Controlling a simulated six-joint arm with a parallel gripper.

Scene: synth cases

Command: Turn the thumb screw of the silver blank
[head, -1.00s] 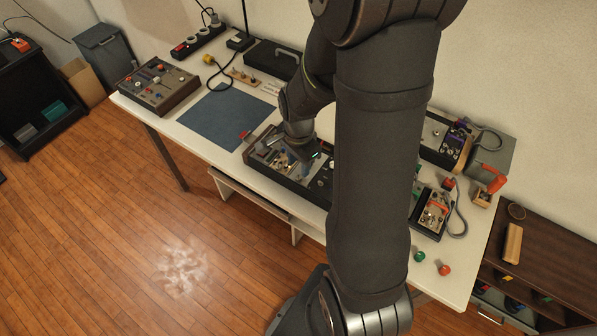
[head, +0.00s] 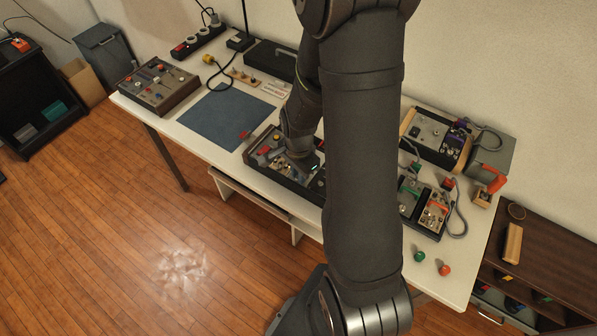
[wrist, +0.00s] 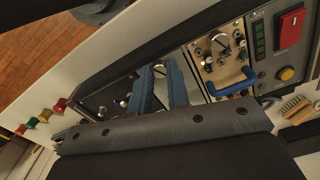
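My gripper (wrist: 160,78) shows in the wrist view as two blue fingers, apart, reaching down to a dark rack of panels. A small pale, shiny piece (wrist: 159,70) shows between the fingertips; I cannot tell whether it is the thumb screw or whether a finger touches it. A plain grey strip (wrist: 191,72), possibly the silver blank, lies just right of the right finger, partly covered by it. In the head view, my gripper (head: 304,163) is over the middle rack (head: 283,177); its fingertips are too small to read there.
In the wrist view, a cream panel with a knob (wrist: 219,43) and a blue handle (wrist: 232,84) stand right of the fingers. Beyond are a red switch (wrist: 291,22) and a yellow button (wrist: 287,74).

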